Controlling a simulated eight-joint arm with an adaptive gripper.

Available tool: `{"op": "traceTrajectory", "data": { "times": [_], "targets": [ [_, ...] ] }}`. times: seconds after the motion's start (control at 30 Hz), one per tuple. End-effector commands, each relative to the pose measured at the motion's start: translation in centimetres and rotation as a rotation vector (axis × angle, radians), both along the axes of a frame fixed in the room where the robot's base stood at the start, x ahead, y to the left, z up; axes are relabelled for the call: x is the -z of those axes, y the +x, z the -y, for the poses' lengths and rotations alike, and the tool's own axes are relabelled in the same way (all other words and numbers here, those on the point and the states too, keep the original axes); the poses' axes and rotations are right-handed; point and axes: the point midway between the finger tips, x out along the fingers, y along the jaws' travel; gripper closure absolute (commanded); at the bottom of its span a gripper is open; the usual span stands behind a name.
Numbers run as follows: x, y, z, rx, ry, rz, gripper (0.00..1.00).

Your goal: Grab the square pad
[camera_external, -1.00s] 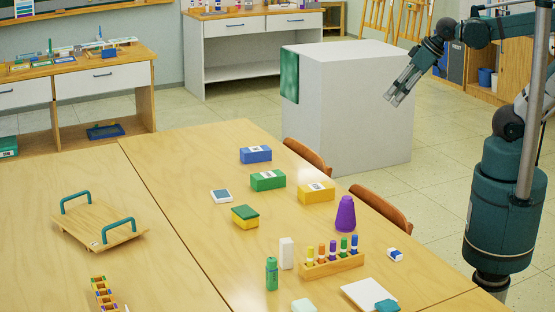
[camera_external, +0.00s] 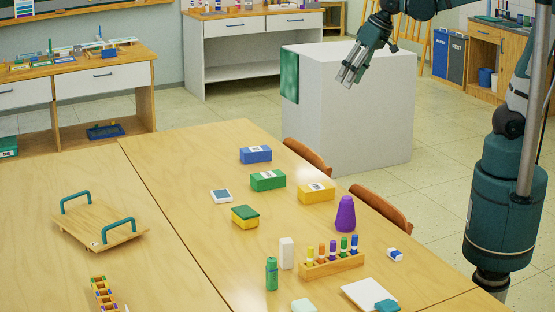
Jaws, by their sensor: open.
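A small flat square pad (camera_external: 221,196), white with a blue-grey top, lies on the wooden table, left of the green box and behind the yellow-and-green block. Other small squarish pieces, a pale mint one (camera_external: 303,306) and a teal one (camera_external: 386,306), lie at the near edge of the picture, so I cannot be sure which one is the square pad. My gripper (camera_external: 349,76) is open and empty. It hangs high, tilted down to the left, in front of the white block in the picture and well apart from the table things.
Blue (camera_external: 255,154), green (camera_external: 267,180) and yellow (camera_external: 316,192) boxes, a purple cone (camera_external: 345,214) and a marker rack (camera_external: 332,264) stand on the table. A handled wooden tray (camera_external: 100,228) lies left. Chairs (camera_external: 388,208) line the right edge. The table's middle is mostly clear.

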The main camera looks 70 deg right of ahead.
Motion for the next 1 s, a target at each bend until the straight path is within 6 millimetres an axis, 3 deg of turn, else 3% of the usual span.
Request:
{"op": "traceTrajectory", "data": {
  "times": [0.57, 1.0],
  "targets": [
    [0.5, 9.9, -4.5, 0.123, 0.063, -0.103, 0.46],
    [2.9, 17.1, -8.6, 0.223, 0.095, -0.182, 0.46]
  ]
}}
